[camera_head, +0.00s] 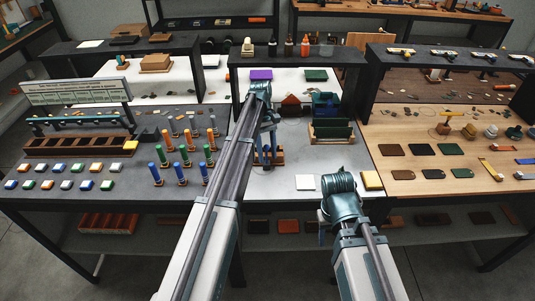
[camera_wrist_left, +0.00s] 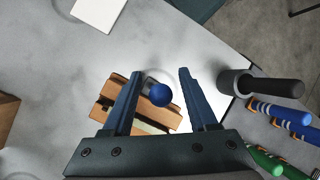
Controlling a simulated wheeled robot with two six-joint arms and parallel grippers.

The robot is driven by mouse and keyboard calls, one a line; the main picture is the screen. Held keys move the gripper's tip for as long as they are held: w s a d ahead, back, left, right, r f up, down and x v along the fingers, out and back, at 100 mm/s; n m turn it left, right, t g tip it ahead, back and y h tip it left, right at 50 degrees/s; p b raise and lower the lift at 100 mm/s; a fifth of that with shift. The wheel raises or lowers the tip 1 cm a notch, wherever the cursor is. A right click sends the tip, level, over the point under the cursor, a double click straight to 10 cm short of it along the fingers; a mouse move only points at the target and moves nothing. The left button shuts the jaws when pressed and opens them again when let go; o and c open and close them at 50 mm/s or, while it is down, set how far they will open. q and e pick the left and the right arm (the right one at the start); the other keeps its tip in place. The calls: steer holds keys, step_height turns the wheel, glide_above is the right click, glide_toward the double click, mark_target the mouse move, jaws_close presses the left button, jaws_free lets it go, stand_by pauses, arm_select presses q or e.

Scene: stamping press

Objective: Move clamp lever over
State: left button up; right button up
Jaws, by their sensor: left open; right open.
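The clamp has a wooden block base (camera_wrist_left: 150,112) and a lever with a round blue knob (camera_wrist_left: 159,95) on a pale stem. My left gripper (camera_wrist_left: 161,76) is open, and in the left wrist view the knob shows between its two blue fingers, touching neither as far as I can see. In the head view my left gripper (camera_head: 266,148) points down at the wooden base (camera_head: 279,157), and my own arm hides much of the clamp. My right gripper (camera_head: 324,230) is at the table's front edge, apart from the clamp; its fingers are mostly hidden.
A grey holder with a dark handle (camera_wrist_left: 270,87) stands right of the clamp in the left wrist view. Several blue, green and orange pegs (camera_head: 183,155) stand to the left. A white pad (camera_head: 305,182) lies in front.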

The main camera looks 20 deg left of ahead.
arm_select(q)
steer(key=p+v, duration=1.1)
steer(key=v, duration=0.2)
steer(key=shift+f, duration=0.1)
steer(key=s+d+f+m+t+y+b, duration=0.1)
steer(key=s+d+f+m+b, duration=0.1)
steer(key=s, duration=0.8)
steer(key=s+d+f+m+t+y+b, duration=0.1)
steer(key=s+d+f+m+t+b, duration=0.1)
steer(key=s+d+f+m, duration=0.3)
steer(key=s+d+f+m+t+y+b, duration=0.1)
steer(key=s+d+f+m+b, duration=0.2)
steer(key=s+d+m, duration=0.4)
steer(key=s+d+b, duration=0.1)
steer(key=s+d, duration=0.1)
steer(key=s, duration=0.7)
steer(key=shift+s+d+f+t+y, duration=0.15)
steer(key=shift+s+f+t+y, duration=0.1)
steer(key=shift+s+t+y, duration=0.1)
